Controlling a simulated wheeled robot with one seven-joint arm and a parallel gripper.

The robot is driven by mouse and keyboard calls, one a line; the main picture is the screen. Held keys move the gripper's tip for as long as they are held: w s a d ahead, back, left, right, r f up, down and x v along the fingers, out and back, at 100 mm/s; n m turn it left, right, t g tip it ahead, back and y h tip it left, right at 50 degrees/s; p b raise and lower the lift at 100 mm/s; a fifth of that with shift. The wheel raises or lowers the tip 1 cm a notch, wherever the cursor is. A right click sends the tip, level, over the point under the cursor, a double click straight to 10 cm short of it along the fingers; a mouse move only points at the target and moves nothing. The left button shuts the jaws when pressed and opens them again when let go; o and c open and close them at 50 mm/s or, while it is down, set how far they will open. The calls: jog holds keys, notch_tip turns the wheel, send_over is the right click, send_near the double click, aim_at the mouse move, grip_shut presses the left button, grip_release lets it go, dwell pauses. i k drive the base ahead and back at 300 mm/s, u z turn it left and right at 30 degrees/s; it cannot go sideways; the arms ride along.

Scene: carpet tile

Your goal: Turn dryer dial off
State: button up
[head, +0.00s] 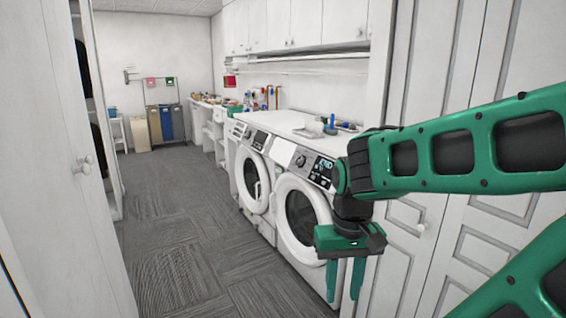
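Two white front-loading machines stand side by side, a near one (296,222) and a far one (246,178); I cannot tell which is the dryer. The near machine has a round dial (301,160) beside a lit dark display (322,170). The far machine has a similar panel with a small dial (248,133). The dials' settings are too small to read. My gripper (344,290) hangs pointing down in front of the near machine's right side, below and right of its dial. Its two green fingers are apart with nothing between them. My arm covers the panel's right end.
White closet doors (440,240) stand close on the right. A white door (55,180) is on the left. Grey carpet floor (185,240) is clear between them. Bins (165,122) stand at the back. Small items (330,125) lie on the machine top.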

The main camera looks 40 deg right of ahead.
aim_at(299, 160)
jog(key=i, duration=1.45)
jog(key=z, duration=0.85)
